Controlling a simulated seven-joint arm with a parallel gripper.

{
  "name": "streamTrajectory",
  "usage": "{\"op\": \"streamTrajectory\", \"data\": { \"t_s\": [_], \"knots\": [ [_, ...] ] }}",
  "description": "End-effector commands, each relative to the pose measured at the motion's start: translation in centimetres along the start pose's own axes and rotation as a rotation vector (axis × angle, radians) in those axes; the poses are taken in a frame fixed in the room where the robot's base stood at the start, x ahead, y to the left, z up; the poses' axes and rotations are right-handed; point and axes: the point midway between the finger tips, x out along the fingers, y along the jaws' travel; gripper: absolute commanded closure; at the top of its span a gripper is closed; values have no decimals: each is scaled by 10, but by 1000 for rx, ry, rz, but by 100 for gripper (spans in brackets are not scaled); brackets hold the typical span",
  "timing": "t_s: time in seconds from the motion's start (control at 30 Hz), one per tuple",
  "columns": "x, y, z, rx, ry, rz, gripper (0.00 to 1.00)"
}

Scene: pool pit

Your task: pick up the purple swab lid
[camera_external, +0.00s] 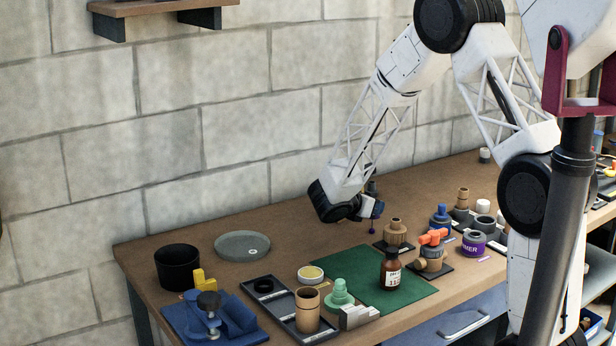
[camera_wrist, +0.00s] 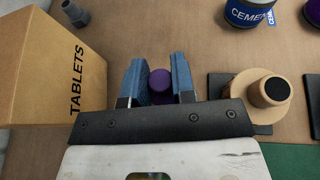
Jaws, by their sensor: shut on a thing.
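The purple swab lid (camera_wrist: 159,81) shows in the wrist view as a round purple top between the two blue fingers of my gripper (camera_wrist: 159,84). The fingers are shut on it. In the external view my gripper (camera_external: 371,208) is over the back part of the workbench, and a small purple end (camera_external: 371,230) shows just below it. Whether the lid touches the bench or hangs clear of it I cannot tell. The lower part of the lid is hidden in the wrist view.
A tan box marked TABLETS (camera_wrist: 55,70) stands close left of my gripper in the wrist view. A tan fitting with a dark top (camera_wrist: 258,95) is close on the right. A cement can (camera_wrist: 248,14) is beyond. The green mat (camera_external: 345,259) holds a brown bottle (camera_external: 390,272).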

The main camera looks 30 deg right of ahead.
Motion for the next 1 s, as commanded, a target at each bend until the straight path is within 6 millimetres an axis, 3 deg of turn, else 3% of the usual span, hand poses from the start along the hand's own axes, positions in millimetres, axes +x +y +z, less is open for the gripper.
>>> {"op": "streamTrajectory", "data": {
  "t_s": [0.27,0.53,1.0],
  "knots": [
    [-1,0,2,0,0,0,98],
    [-8,0,18,2,0,1,98],
    [-40,0,98,4,0,1,98]
  ]
}}
